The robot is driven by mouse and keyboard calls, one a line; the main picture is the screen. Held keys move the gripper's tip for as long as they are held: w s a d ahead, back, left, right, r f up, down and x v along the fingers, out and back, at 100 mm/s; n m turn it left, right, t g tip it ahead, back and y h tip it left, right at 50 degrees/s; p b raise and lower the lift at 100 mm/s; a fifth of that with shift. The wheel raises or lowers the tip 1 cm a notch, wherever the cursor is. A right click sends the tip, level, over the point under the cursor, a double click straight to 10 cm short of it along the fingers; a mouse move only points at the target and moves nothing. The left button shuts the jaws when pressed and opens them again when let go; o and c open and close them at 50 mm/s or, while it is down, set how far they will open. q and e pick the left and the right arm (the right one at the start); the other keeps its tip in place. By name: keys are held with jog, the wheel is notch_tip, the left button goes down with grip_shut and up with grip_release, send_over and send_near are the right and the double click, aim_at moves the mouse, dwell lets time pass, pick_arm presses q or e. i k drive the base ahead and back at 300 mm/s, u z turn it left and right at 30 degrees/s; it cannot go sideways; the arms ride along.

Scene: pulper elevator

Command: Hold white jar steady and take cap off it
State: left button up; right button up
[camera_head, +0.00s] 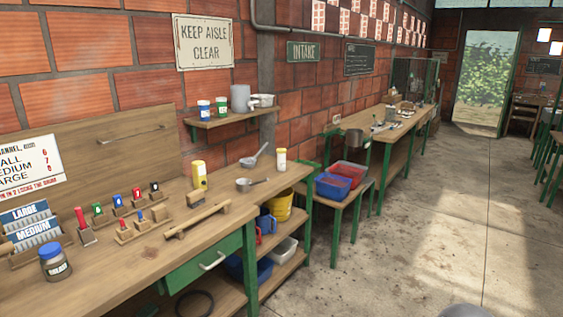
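Neither of my grippers is in view. A small whitish jar (281,162) with an orange-yellow top stands upright near the far right end of the wooden workbench. I cannot tell which white jar is meant. All of them look closed, and nothing of mine touches them.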

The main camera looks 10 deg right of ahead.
aim_at(280, 157)
jog(key=u, duration=0.95)
jog(key=i, duration=0.1)
jog(key=z, duration=2.6)
jog(key=i, duration=5.05)
jog(key=u, duration=0.75)
